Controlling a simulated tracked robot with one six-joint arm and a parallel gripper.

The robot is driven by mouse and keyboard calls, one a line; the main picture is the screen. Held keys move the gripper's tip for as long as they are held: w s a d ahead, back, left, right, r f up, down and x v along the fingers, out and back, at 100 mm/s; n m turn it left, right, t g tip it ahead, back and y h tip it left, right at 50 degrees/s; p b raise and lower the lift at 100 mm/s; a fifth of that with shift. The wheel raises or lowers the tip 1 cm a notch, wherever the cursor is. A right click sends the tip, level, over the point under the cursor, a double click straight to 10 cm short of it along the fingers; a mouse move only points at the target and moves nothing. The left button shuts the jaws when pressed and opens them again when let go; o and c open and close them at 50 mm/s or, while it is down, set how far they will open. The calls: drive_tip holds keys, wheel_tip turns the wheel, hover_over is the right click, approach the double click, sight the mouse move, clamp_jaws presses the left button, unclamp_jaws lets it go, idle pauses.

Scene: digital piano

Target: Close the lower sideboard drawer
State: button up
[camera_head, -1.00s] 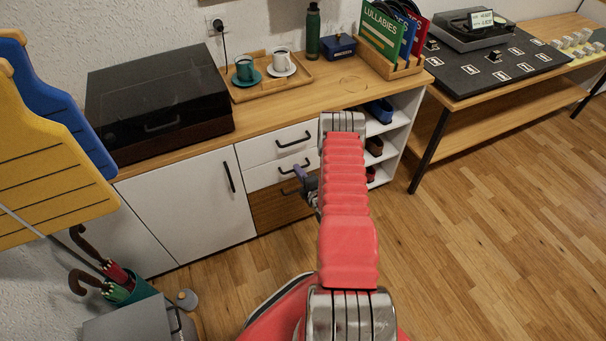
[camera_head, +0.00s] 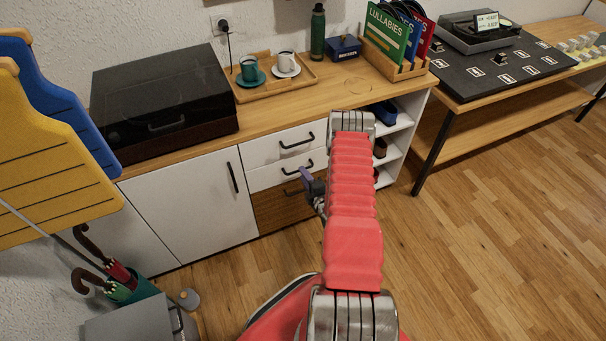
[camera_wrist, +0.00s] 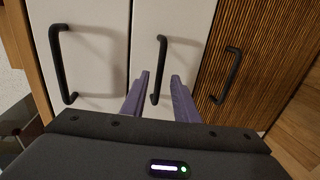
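The sideboard's drawer column has a white top drawer (camera_head: 262,149), a white second drawer (camera_head: 265,178) and a brown wooden bottom drawer (camera_head: 272,211). In the wrist view, which is turned sideways, these are the left white front (camera_wrist: 100,82), the middle white front (camera_wrist: 188,32) and the ribbed wooden front (camera_wrist: 262,60), each with a black bar handle. My gripper (camera_wrist: 161,77) is open, its purple fingers on either side of the middle front's handle (camera_wrist: 160,62). I cannot tell whether they touch it. In the head view my arm hides part of the drawers, and any drawer gap is unclear.
A white cabinet door (camera_head: 190,210) is left of the drawers and open shelves (camera_head: 400,140) are right. A tray (camera_head: 275,88) with cups stands on top. An umbrella stand (camera_head: 135,291) is at lower left. Wooden floor (camera_head: 480,230) is clear on the right.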

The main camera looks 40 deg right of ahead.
drive_tip(key=v, duration=1.1)
drive_tip(key=shift+s+a+f, duration=0.1)
